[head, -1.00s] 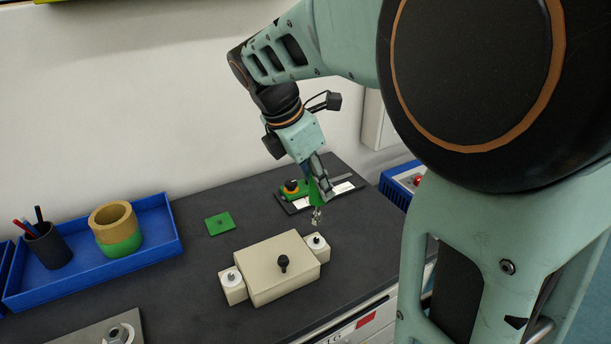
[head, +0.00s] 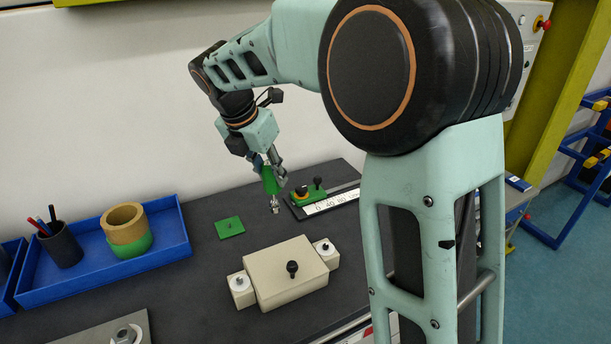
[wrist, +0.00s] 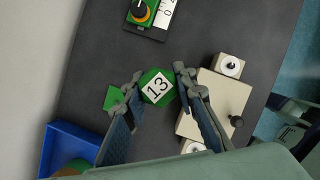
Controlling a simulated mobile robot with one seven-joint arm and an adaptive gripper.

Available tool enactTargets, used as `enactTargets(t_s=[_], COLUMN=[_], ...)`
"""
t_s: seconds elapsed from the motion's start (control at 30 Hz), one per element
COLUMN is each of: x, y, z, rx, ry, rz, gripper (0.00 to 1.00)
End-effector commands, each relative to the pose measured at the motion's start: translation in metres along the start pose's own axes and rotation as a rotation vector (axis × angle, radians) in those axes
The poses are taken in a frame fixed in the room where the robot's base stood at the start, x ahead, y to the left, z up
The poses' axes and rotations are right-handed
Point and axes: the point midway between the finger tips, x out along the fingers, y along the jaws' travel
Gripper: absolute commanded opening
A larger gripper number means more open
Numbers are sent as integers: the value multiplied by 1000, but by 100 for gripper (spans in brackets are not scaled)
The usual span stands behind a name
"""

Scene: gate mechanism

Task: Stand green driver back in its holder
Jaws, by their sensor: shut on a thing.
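The green driver (head: 270,181) is in my gripper (head: 272,170), handle up and metal tip down, roughly upright and slightly tilted, above the table. In the wrist view its hexagonal handle end marked 13 (wrist: 158,87) shows between the fingers of my gripper (wrist: 157,80), which are shut on it. A flat green square plate (head: 230,227) with a small dark mark at its middle lies on the table, left of the driver in the head view. It also shows in the wrist view (wrist: 113,98). I cannot tell for certain whether this plate is the holder.
A beige box (head: 286,278) with a black knob and two white-topped side blocks stands in front. A green and orange dial with a white scale (head: 328,203) lies behind right. A blue tray (head: 172,256) with a ring and pen cup is left.

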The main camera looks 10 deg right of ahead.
Motion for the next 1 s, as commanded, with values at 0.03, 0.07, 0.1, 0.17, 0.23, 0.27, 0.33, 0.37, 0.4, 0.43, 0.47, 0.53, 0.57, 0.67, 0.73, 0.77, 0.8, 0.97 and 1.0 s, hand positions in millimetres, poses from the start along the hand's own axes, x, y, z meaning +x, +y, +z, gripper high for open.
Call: enactTargets(t_s=[0.03,0.07,0.1,0.17,0.23,0.27,0.33,0.37,0.4,0.43,0.47,0.53,0.57,0.67,0.73,0.77,0.8,0.97,1.0], x=[2,3,4,4,4,4,4,3,3,3,3,4,6,12,18,21,25,44,46], y=[24,37,54,76,98,106,121,126,131,134,136,138,139,139,139,139,139,139,139], z=[-4,-6,-9,-14,-20,-22,-26,-27,-28,-29,-30,-31,-32,-34,-37,-38,-40,-47,-48], rx=[-73,-118,-175,-249,-323,-350,-399,-416,-433,-443,-451,-460,-461,-462,-462,-462,-461,-459,-459], ry=[3,3,3,2,0,0,-2,-3,-4,-5,-6,-7,-7,-6,-6,-6,-6,-6,-6], rz=[33,52,76,114,149,163,190,200,208,213,217,223,224,223,222,223,223,223,223], gripper=[0,0,0,0,0,0,0,0,0,0,0,0,0,0,0,0,0,0,0])
